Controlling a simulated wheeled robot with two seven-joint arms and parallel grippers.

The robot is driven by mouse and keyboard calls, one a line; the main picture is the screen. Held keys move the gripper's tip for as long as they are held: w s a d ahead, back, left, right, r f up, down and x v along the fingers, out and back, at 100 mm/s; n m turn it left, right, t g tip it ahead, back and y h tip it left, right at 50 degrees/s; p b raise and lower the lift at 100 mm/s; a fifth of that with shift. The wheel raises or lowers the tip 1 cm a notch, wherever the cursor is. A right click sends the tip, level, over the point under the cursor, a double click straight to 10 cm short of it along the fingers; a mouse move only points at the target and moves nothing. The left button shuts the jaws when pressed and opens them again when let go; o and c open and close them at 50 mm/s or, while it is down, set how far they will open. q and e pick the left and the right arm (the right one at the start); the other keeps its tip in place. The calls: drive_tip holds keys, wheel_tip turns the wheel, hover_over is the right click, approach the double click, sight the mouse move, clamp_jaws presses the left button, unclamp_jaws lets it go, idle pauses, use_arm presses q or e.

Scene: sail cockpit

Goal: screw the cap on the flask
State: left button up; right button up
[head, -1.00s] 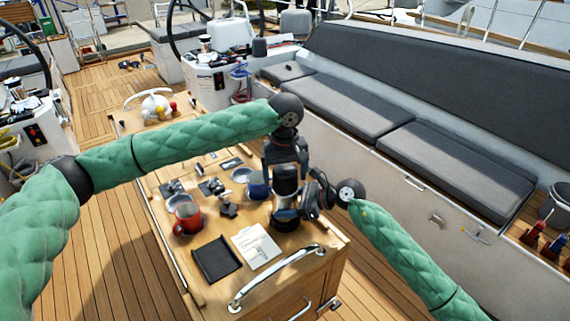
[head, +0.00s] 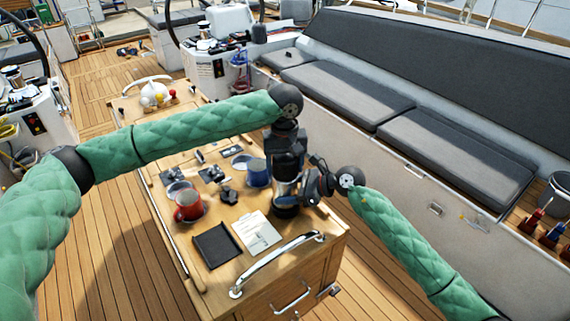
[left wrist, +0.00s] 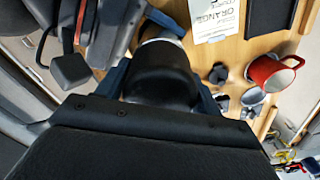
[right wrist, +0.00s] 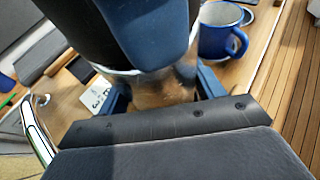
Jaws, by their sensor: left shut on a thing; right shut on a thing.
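The flask (head: 285,190) stands upright at the right side of the wooden cockpit table, its shiny metal body partly hidden by my grippers. In the right wrist view the metal body (right wrist: 160,90) sits between the fingers of my right gripper (head: 304,189), which is shut on it from the right. My left gripper (head: 286,172) points down from above and is shut on the black cap (left wrist: 160,70), which fills the space between its fingers in the left wrist view. The cap is at the flask's top; I cannot tell how far its thread is engaged.
A blue mug (head: 258,173) stands close left of the flask, and a red mug (head: 188,205) farther left. A black tray (head: 216,245) and a white card (head: 256,232) lie in front. A metal rail (head: 280,263) edges the table. Grey cushions lie to the right.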

sight(285, 155)
use_arm(q)
drive_tip(key=m, duration=0.6)
drive_tip(key=shift+m, duration=0.4)
drive_tip(key=m, duration=0.6)
drive_tip(key=shift+m, duration=0.4)
drive_tip(key=m, duration=0.6)
drive_tip(key=shift+w+m, duration=0.1)
drive_tip(key=shift+m, duration=0.3)
drive_tip(key=m, duration=0.6)
drive_tip(key=o, duration=1.1)
drive_tip(key=shift+r, duration=2.2)
